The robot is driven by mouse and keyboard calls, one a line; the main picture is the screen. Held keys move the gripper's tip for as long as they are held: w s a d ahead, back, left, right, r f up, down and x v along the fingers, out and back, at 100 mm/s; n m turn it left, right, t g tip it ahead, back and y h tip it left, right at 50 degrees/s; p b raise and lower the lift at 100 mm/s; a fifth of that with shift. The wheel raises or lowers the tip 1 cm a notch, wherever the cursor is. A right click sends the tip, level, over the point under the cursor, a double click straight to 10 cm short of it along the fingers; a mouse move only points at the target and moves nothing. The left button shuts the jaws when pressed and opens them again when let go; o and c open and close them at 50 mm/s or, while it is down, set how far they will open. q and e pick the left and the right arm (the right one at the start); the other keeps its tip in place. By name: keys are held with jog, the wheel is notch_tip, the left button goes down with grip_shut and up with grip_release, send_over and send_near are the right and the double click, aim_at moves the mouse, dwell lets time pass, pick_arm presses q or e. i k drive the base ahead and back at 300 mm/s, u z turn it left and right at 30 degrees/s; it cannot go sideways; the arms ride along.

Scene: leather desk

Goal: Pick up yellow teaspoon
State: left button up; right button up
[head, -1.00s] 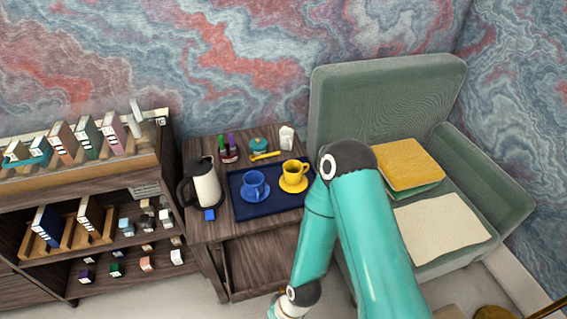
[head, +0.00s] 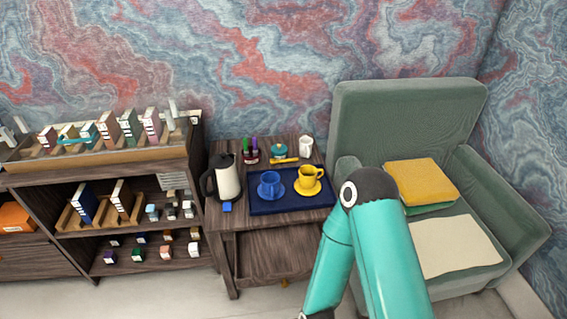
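A yellow teaspoon (head: 284,161) appears to lie on the small wooden table (head: 225,247), just behind the blue tray (head: 262,209). It is small in the head view, and its exact shape is hard to make out. A yellow cup (head: 309,177) on a yellow saucer and a blue cup (head: 269,184) on a blue saucer stand on the tray. One teal arm of mine reaches in from the bottom right, in front of the armchair. Its gripper is below the frame edge. My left gripper does not show.
A kettle (head: 227,179), a holder with coloured items (head: 250,152), a teal-lidded pot (head: 279,151) and a white container (head: 305,147) stand around the tray. A shelf (head: 190,155) is at the left, a green armchair (head: 400,118) at the right. Floor shows in front.

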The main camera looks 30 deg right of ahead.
aim_at(292, 159)
jog(key=u, duration=0.05)
jog(key=i, duration=0.95)
jog(key=z, duration=0.05)
